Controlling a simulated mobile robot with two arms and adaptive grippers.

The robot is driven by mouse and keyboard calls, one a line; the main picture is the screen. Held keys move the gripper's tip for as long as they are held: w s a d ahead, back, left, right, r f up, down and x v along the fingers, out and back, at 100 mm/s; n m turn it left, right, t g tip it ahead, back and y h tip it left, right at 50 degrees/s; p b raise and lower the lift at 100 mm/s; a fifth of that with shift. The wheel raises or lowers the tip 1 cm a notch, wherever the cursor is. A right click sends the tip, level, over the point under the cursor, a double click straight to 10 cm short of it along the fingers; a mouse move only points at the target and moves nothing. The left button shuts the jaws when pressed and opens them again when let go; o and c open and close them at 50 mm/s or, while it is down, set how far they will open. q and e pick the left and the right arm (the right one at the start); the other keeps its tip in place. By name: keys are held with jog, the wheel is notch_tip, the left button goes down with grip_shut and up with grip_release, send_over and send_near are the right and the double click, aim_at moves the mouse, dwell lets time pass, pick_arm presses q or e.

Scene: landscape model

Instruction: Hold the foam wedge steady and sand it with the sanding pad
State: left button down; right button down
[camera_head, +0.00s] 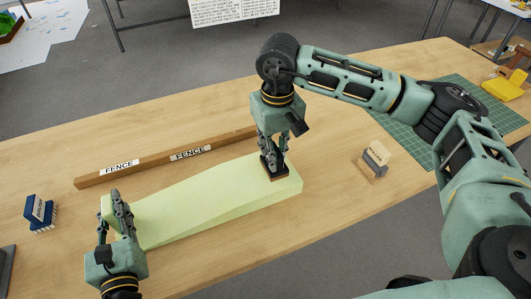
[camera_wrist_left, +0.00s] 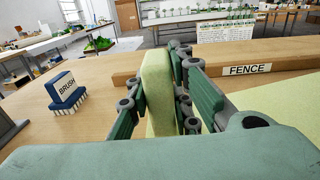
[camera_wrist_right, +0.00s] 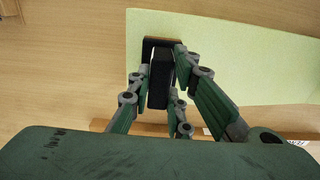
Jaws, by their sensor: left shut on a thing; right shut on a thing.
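The pale green foam wedge (camera_head: 215,204) lies on the wooden table in front of the fence (camera_head: 150,161). My left gripper (camera_head: 117,205) is shut on the wedge's left end; the left wrist view shows the wedge end (camera_wrist_left: 158,85) between its fingers. My right gripper (camera_head: 273,155) is shut on the dark sanding pad (camera_head: 275,172). The pad sits on the wedge's top near its right end. In the right wrist view the pad (camera_wrist_right: 160,75) is between the fingers, over the edge of the wedge (camera_wrist_right: 240,65). The pad's underside is hidden.
A blue brush (camera_head: 40,211) stands at the table's left. Bare table lies behind the fence.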

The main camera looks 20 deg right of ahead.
pick_arm(q)
jog(key=shift+a+f, duration=0.15)
jog(key=shift+f, duration=0.2)
pick_arm(e)
jog(key=shift+d+f, duration=0.1)
jog(key=shift+d, duration=0.9)
jog(key=shift+s+a, duration=0.1)
jog(key=shift+a, duration=5.4)
jog(key=shift+w+a, duration=0.1)
jog(key=shift+w, duration=0.15)
jog(key=shift+d, duration=5.55)
jog(key=shift+a, duration=0.7)
pick_arm(q)
jog(key=shift+d, duration=0.2)
pick_arm(e)
jog(key=shift+a, duration=4.75)
notch_tip(320, 180, up, 3)
jog(key=shift+a+f, duration=0.1)
notch_tip(320, 180, up, 6)
jog(key=shift+f, duration=0.25)
